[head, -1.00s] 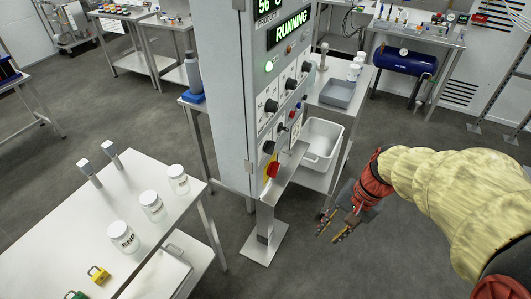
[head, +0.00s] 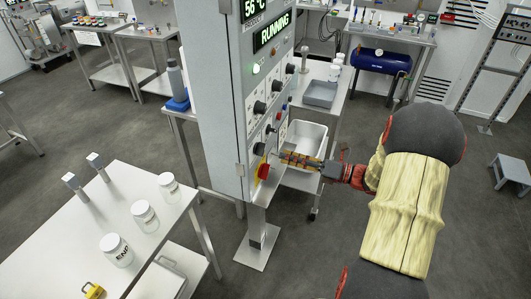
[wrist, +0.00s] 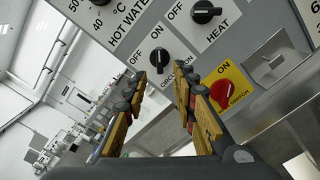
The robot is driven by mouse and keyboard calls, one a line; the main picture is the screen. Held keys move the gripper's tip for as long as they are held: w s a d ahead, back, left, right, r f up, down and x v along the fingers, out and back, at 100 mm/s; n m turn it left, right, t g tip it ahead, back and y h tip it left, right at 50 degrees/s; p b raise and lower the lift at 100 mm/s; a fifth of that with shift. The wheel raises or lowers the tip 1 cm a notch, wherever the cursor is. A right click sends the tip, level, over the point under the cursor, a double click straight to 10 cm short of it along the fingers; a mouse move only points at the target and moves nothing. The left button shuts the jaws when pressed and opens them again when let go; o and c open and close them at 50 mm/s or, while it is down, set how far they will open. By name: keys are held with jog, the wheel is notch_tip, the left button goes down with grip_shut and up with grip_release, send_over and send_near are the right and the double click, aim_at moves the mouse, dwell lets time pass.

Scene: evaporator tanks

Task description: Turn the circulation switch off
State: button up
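The circulation switch (wrist: 160,57) is a black knob on the grey panel, with OFF and ON printed beside it, in the wrist view. I cannot tell which mark it points to. My gripper (wrist: 159,78) is open. Its two yellow-and-black fingers lie on either side of the knob in the picture, and I see no contact. In the head view my gripper (head: 284,158) is at the lower front of the cabinet (head: 205,80). I cannot tell the circulation knob from its neighbours there.
The black HEAT knob (wrist: 205,12) is just beside the circulation knob. A red switch (wrist: 222,94) on a yellow plate is close to the right finger. The display (head: 271,33) reads RUNNING. A white bin (head: 303,148) stands behind the gripper. A bench with jars (head: 144,214) is at left.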

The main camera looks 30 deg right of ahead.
aim_at(260, 149)
jog(key=b+x, duration=0.2)
jog(key=x, duration=0.5)
jog(key=shift+a, duration=0.15)
jog(key=shift+w, duration=0.15)
jog(key=shift+c, duration=0.3)
grip_shut()
